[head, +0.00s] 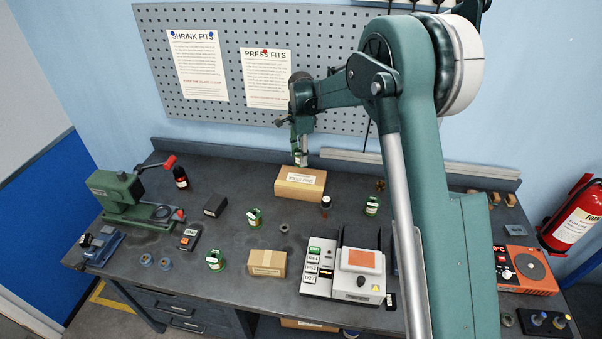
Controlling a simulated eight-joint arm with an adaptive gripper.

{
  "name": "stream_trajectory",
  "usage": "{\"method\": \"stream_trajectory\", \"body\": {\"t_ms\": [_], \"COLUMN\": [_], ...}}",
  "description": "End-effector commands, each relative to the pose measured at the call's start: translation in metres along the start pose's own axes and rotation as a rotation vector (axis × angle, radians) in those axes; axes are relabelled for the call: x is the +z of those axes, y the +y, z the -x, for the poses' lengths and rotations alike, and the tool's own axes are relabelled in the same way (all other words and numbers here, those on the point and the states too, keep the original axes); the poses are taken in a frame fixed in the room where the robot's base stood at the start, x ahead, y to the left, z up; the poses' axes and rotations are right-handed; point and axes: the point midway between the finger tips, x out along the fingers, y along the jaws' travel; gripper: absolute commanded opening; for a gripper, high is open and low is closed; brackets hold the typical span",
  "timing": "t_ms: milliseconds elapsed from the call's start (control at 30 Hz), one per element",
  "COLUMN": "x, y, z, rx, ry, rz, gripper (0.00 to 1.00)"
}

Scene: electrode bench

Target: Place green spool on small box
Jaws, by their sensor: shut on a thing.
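My gripper (300,150) is above the back of the bench and points down. It is shut on a small green and white thing, which looks like a green spool (301,159); the fingers hide part of it. Directly below in the picture is a wide cardboard box (300,190) with a white label on top. I cannot tell whether the held thing touches it. A smaller cardboard box (267,263) sits near the front edge. Other green spools with white labels stand at centre left (254,217), near the front (214,260) and right of centre (372,205).
A green press with a red handle (120,190) stands at left, near a dark bottle (181,177). A grey device with an orange pad (357,265) stands front centre. An orange hotplate (525,268) is at right. A pegboard (250,70) rises behind. Bench between the boxes is mostly clear.

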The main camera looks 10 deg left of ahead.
Motion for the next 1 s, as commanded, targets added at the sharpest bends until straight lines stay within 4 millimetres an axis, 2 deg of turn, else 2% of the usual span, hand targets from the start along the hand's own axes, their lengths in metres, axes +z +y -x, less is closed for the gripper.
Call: {"method": "stream_trajectory", "body": {"t_ms": [300, 767, 1000], "x": [0.000, 0.000, 0.000], "y": [0.000, 0.000, 0.000], "z": [-0.038, -0.044, -0.063], "rx": [0.000, 0.000, 0.000], "ry": [0.000, 0.000, 0.000], "rz": [0.000, 0.000, 0.000], "gripper": [0.12, 0.12, 0.12]}}
